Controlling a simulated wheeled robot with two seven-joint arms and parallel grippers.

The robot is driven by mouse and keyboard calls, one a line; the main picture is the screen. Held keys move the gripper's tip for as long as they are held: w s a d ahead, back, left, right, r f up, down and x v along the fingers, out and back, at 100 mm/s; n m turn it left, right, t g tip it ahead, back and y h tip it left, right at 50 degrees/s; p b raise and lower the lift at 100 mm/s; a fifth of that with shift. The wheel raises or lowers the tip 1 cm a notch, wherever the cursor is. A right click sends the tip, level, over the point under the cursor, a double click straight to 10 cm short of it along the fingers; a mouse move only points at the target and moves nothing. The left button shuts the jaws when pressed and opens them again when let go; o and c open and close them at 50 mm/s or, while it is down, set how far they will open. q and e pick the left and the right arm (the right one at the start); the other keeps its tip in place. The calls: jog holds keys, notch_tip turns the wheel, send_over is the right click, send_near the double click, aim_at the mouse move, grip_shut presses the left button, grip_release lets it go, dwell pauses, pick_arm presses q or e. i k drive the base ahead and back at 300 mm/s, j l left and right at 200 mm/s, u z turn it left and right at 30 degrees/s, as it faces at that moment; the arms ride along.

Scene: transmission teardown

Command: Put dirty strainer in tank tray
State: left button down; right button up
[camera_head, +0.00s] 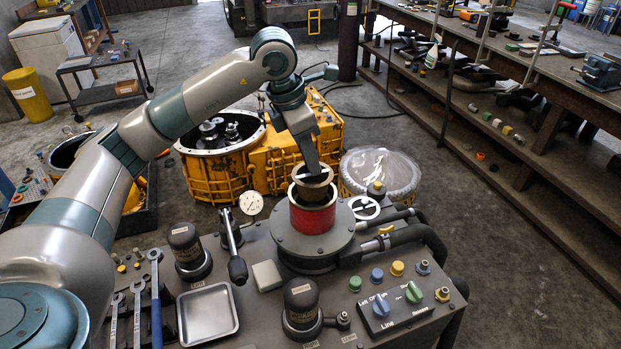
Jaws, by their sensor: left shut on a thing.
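My left gripper (314,170) reaches down from above and is shut on the dirty strainer (302,191), a dull brass-coloured cup with an open top. The strainer is upright over the mouth of a red cylinder (312,220) on the round dark flange of the tank. Its lower part overlaps the red cylinder's mouth, and I cannot tell how deep it sits. The tank tray (208,315), a shallow silver square pan, lies empty on the tank top at the front left. My right gripper is not in view.
A black capped cylinder (300,304), another (188,250), a black lever (236,262) and a pale block (267,276) stand around the tray. Wrenches (155,298) lie left of it. Buttons and knobs (391,306) are at right. Yellow gearbox housings (285,155) stand behind.

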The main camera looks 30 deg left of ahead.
aim_at(208, 316)
jog(key=k, duration=1)
